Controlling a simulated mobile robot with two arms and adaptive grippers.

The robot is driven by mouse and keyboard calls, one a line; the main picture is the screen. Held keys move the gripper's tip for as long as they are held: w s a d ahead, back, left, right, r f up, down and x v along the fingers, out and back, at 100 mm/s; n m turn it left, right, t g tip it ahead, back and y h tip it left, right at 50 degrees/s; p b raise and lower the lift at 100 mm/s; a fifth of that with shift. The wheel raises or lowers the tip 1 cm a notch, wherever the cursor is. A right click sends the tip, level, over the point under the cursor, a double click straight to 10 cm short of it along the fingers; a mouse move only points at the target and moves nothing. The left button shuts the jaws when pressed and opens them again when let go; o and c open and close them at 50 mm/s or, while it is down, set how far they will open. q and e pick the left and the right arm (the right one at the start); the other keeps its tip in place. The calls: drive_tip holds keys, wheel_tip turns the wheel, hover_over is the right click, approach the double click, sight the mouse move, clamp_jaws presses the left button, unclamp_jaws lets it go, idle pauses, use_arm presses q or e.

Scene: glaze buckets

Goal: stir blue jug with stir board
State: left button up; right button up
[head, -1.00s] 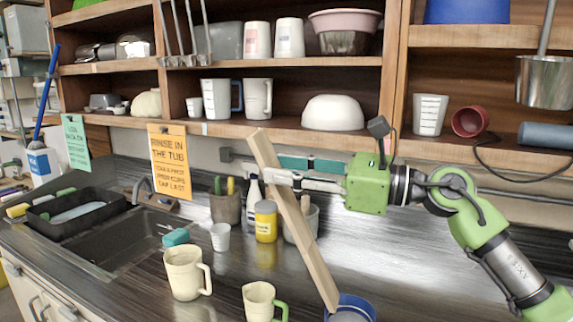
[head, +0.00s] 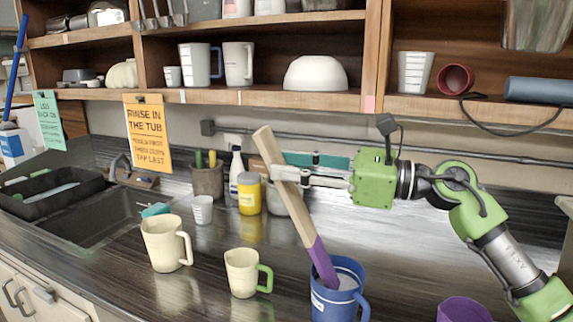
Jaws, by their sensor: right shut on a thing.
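The blue jug (head: 331,305) stands on the counter at the bottom, right of centre, with its handle to the right and greyish contents showing inside. The stir board (head: 292,202) is a long wooden stick with a purple lower end. It leans with its top to the left, and its purple end is inside the jug's mouth. The tip is hidden in the jug. My right gripper (head: 283,174) is shut on the upper part of the stir board, well above the jug. My left gripper is out of view.
A cream jug (head: 164,244) and a cream jug with a green handle (head: 242,272) stand left of the blue jug. A purple container (head: 464,309) is at the bottom right. A yellow-labelled jar (head: 249,194) stands behind. The sink (head: 115,212) is at left; a shelf overhangs the counter.

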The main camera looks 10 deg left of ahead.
sight(290, 185)
drive_tip(key=f+b, duration=0.1)
drive_tip(key=d+f+b, duration=0.1)
drive_tip(key=f, duration=0.1)
drive_tip(key=shift+w, duration=0.2)
drive_tip(key=shift+d+f+b, duration=0.35)
drive_tip(key=shift+f+b, duration=0.1)
drive_tip(key=shift+f, duration=0.05)
idle(0.6)
